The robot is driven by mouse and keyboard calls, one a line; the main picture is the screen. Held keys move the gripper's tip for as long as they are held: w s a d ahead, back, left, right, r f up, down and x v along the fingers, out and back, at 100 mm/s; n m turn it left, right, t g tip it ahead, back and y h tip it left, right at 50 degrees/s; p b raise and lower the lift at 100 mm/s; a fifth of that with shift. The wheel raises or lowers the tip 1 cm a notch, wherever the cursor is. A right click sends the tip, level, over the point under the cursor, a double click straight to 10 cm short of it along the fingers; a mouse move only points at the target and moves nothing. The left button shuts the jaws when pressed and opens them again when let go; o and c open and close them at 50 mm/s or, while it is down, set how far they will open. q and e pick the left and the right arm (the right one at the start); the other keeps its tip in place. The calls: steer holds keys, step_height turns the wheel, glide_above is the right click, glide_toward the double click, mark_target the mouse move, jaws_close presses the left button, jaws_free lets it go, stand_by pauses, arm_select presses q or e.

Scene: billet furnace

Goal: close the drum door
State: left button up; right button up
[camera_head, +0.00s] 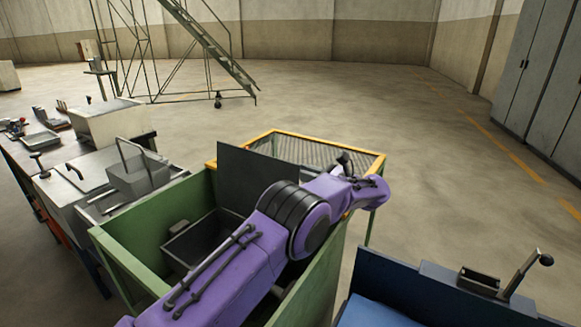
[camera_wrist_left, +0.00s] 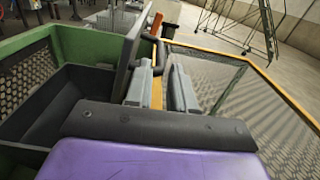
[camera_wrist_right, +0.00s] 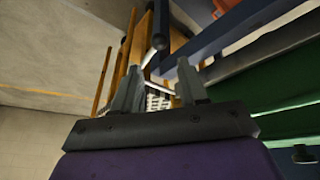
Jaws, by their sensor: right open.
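The drum door appears to be the dark flat panel (camera_head: 250,172) standing upright at the far side of the green housing (camera_head: 125,262). A dark tub (camera_head: 190,243) lies inside the housing. In the left wrist view the panel (camera_wrist_left: 128,58) stands beside my fingers, with a black bar handle (camera_wrist_left: 161,50) at its edge. My left gripper (camera_head: 346,166) is at the panel's right end. Its fingers (camera_wrist_left: 162,76) are apart near the handle; contact is unclear.
A yellow-rimmed mesh basket (camera_head: 283,132) stands behind the housing. A blue machine with a black-knobbed lever (camera_head: 524,272) is at the lower right. A cluttered workbench (camera_head: 65,185) is at the left. Open floor (camera_head: 440,180) lies to the right.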

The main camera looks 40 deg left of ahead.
mark_target(291, 168)
arm_select(q)
steer(key=a, duration=0.3)
steer(key=a+p, duration=0.1)
steer(key=shift+s+a, duration=0.3)
steer(key=shift+a, duration=0.1)
jaws_close()
steer(key=s+d+n+b, duration=0.1)
steer(key=s+n+b, duration=0.4)
steer(key=s+b, duration=0.7)
steer(key=shift+s+d+r+n+b, duration=0.25)
steer(key=shift+s+n+b, duration=0.1)
steer(key=shift+b, duration=1.95)
jaws_free()
